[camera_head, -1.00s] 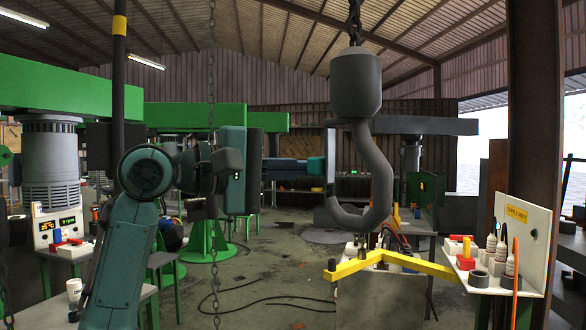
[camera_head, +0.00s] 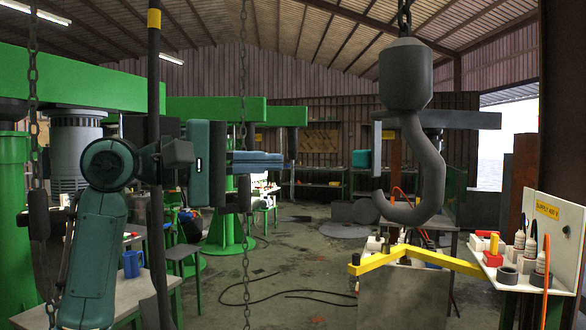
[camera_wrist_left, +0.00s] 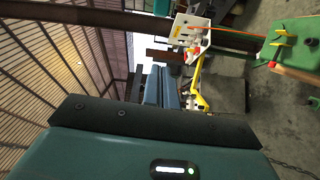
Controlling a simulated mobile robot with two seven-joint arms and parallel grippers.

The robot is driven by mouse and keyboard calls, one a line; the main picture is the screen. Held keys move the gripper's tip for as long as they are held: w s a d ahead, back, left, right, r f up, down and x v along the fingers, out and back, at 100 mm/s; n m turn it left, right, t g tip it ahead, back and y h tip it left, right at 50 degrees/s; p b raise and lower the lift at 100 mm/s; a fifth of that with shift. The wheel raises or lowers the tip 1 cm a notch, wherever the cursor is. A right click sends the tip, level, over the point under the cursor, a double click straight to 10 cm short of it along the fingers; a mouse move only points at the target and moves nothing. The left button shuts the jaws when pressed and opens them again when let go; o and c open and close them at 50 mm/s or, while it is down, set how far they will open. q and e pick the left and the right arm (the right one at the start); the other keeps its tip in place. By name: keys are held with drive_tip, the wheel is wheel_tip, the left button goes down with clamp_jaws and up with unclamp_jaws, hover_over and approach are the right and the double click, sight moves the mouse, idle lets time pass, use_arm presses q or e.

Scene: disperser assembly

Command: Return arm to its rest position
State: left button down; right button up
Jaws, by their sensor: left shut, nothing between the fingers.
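My left arm (camera_head: 95,250) comes in from the lower left of the head view, bends at its upper joint and points to the right. My left gripper (camera_head: 288,160) is level in mid-air at its end. Its blue-grey fingers lie together with nothing between them. In the left wrist view the shut fingers (camera_wrist_left: 161,85) also show beyond the teal wrist housing (camera_wrist_left: 140,155). My right gripper is in neither current view.
A large grey hook (camera_head: 428,165) hangs right of the gripper, and chains (camera_head: 244,150) hang close to the arm. A dark pole (camera_head: 154,90) stands near the elbow. A blue mug (camera_head: 132,263) sits on a table at left. A yellow bracket (camera_head: 415,255) stands lower right.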

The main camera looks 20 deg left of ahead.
use_arm(q)
drive_tip(key=shift+s+a, duration=0.4)
drive_tip(key=shift+s, duration=0.05)
drive_tip(key=w+f+y, duration=0.1)
drive_tip(key=w+f, duration=0.2)
drive_tip(key=f, duration=0.4)
drive_tip(key=w+d+f+t+y, duration=0.1)
drive_tip(key=w+f, duration=0.2)
drive_tip(key=f, duration=0.3)
drive_tip(key=w+f+y, duration=0.2)
drive_tip(key=w+f, duration=0.1)
drive_tip(key=f, duration=0.4)
wheel_tip(320, 180, down, 18)
drive_tip(key=s+d+f+m+y, duration=0.1)
drive_tip(key=s+m+y, duration=0.1)
drive_tip(key=y, duration=0.1)
drive_tip(key=s+d+f+m+g+y+p, duration=0.1)
drive_tip(key=s+f+m, duration=0.7)
drive_tip(key=s+f, duration=1.5)
drive_tip(key=s+d+g+y, duration=0.1)
drive_tip(key=d+y, duration=0.1)
drive_tip(key=d, duration=0.1)
drive_tip(key=shift+s+p, duration=0.3)
drive_tip(key=shift+s, duration=0.05)
